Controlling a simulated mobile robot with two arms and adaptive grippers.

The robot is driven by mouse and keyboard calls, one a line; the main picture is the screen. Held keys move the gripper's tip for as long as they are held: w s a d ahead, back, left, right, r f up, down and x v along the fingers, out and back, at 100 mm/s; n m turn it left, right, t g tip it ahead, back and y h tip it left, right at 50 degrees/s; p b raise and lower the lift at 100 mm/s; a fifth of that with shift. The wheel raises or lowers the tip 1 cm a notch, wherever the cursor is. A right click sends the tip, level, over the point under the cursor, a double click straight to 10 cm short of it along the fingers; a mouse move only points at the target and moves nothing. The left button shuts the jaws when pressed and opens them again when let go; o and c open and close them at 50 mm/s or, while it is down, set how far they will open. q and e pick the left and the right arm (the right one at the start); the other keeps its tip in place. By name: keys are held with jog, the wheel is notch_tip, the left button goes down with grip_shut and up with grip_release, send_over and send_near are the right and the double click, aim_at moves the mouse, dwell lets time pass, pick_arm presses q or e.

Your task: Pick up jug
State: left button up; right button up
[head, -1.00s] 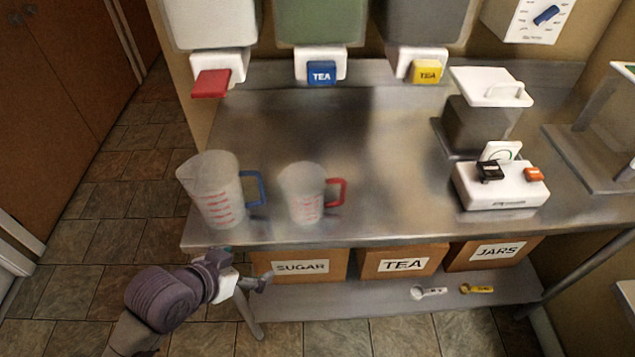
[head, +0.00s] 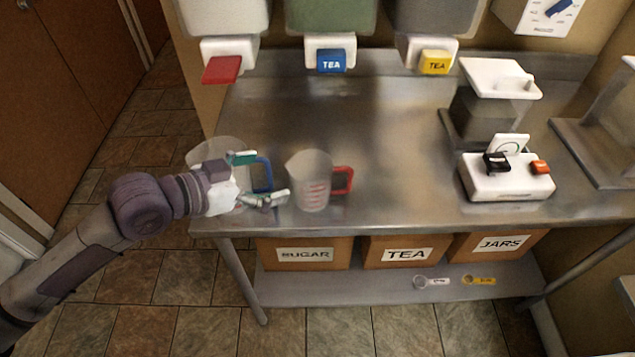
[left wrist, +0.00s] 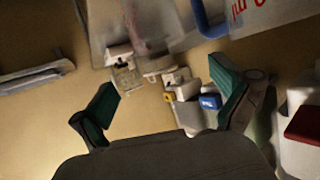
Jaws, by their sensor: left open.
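Two clear jugs with red markings stand on the steel table in the head view. The larger jug with a blue handle (head: 262,174) is at the left end, mostly hidden behind my left gripper (head: 262,180). The smaller jug with a red handle (head: 312,183) stands upright just right of the gripper. My left gripper is open with nothing visible between its green-padded fingers. In the left wrist view, the open fingers (left wrist: 165,105) show, with part of a clear jug with red print (left wrist: 262,14) and a blue handle at the top. My right gripper is not in view.
The steel table (head: 370,140) has clear room in its middle. Dispensers with a red tap (head: 221,70), blue tap (head: 331,61) and yellow tap (head: 435,62) hang behind. A white scale-like device (head: 507,180) stands at right. Labelled boxes (head: 305,254) sit on the lower shelf.

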pick_arm(q)
jog(key=p, duration=0.1)
send_near(327, 161)
jog(key=d, duration=0.1)
jog(key=p+x, duration=0.1)
jog(key=x, duration=0.4)
jog(key=shift+w+f+p, duration=0.15)
jog(key=shift+w+p, duration=0.15)
jog(key=shift+w+d+f, duration=0.2)
jog(key=shift+d+f, duration=0.05)
jog(key=shift+a, duration=0.1)
jog(key=shift+c, duration=0.2)
jog(key=c, duration=1.1)
jog(key=shift+o, duration=0.2)
jog(key=shift+r, duration=0.1)
